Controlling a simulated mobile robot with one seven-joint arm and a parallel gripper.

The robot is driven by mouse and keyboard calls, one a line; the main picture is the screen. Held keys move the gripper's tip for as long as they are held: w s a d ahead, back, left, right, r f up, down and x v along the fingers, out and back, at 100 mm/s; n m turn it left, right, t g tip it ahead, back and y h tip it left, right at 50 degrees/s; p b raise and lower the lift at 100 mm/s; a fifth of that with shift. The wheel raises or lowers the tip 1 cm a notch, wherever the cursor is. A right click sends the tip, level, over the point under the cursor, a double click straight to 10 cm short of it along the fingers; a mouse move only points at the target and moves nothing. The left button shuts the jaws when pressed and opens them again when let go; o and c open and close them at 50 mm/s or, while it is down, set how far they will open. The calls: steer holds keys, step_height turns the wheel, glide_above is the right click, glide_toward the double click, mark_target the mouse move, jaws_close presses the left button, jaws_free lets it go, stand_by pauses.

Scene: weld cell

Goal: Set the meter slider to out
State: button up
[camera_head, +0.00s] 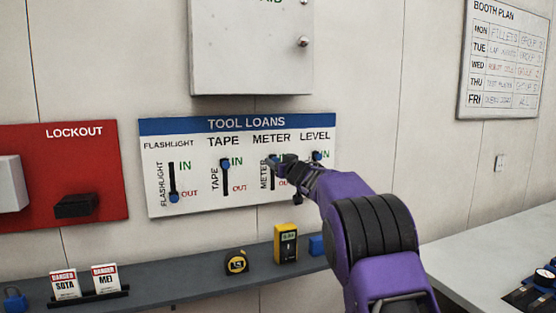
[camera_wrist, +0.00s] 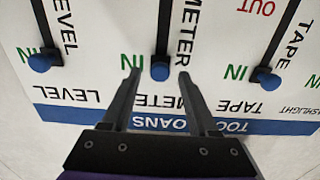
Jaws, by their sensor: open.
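The TOOL LOANS board (camera_head: 240,205) hangs on the wall. The blue meter slider knob (camera_wrist: 160,71) is at the IN end of its dark slot (camera_wrist: 166,25); in the head view a bit of the knob (camera_head: 272,157) shows beside my gripper (camera_head: 285,161). In the wrist view, which sees the board upside down, my open gripper (camera_wrist: 160,75) has one fingertip on each side of the meter knob, with gaps showing. Whether the fingertips reach the board's depth I cannot tell. My arm partly hides the meter's OUT label (camera_head: 284,183).
The tape knob (camera_head: 225,163) and level knob (camera_head: 317,155) are at IN; the flashlight knob (camera_head: 174,198) is at OUT. A grey shelf (camera_head: 200,283) below holds a tape measure (camera_head: 236,262) and yellow meter (camera_head: 286,243). A cabinet (camera_head: 250,50) hangs above.

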steer(key=shift+w, duration=0.2)
jaws_close()
stand_by(1.4)
